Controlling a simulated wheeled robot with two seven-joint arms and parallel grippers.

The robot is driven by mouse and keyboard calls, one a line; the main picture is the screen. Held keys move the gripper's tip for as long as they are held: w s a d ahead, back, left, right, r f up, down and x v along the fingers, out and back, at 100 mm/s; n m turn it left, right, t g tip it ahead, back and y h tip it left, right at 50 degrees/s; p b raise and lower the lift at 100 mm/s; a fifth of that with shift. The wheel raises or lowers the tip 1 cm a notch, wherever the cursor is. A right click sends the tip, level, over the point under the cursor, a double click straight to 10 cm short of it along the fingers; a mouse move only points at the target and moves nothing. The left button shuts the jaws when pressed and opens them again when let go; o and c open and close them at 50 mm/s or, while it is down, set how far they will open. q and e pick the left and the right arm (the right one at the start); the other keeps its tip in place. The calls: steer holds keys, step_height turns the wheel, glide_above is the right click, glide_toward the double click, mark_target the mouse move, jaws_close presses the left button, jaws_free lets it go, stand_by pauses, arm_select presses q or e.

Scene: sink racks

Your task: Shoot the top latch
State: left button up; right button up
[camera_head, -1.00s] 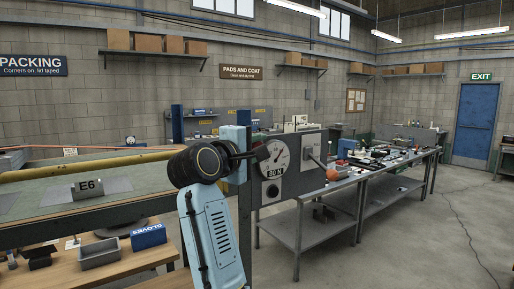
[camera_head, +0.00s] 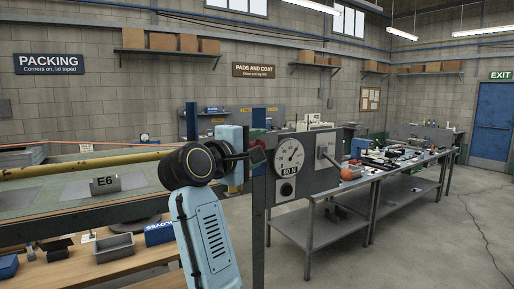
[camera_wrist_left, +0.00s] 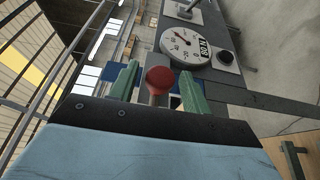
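A red knob (camera_wrist_left: 159,78) on a short metallic stem stands between my left gripper's green fingers in the left wrist view. Gaps show on both sides of it, so the fingers look open and not closed on it. In the head view, my left gripper (camera_head: 250,157) is at the upright post left of the grey gauge panel (camera_head: 318,180). A small red part (camera_head: 257,155) shows there, partly hidden by the gripper. The latch's bolt cannot be made out. My right gripper is not in view.
The panel carries a round dial (camera_head: 289,154) marked 80 N and a lever with an orange ball (camera_head: 346,174). A yellow rail (camera_head: 80,165) and a bench with a grey tray (camera_head: 115,248) lie left. Open floor (camera_head: 440,245) is at right.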

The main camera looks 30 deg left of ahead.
arm_select(q)
steer(key=s+a+b, duration=0.1)
steer(key=s+b, duration=0.2)
steer(key=s, duration=1)
steer(key=shift+s, duration=0.15)
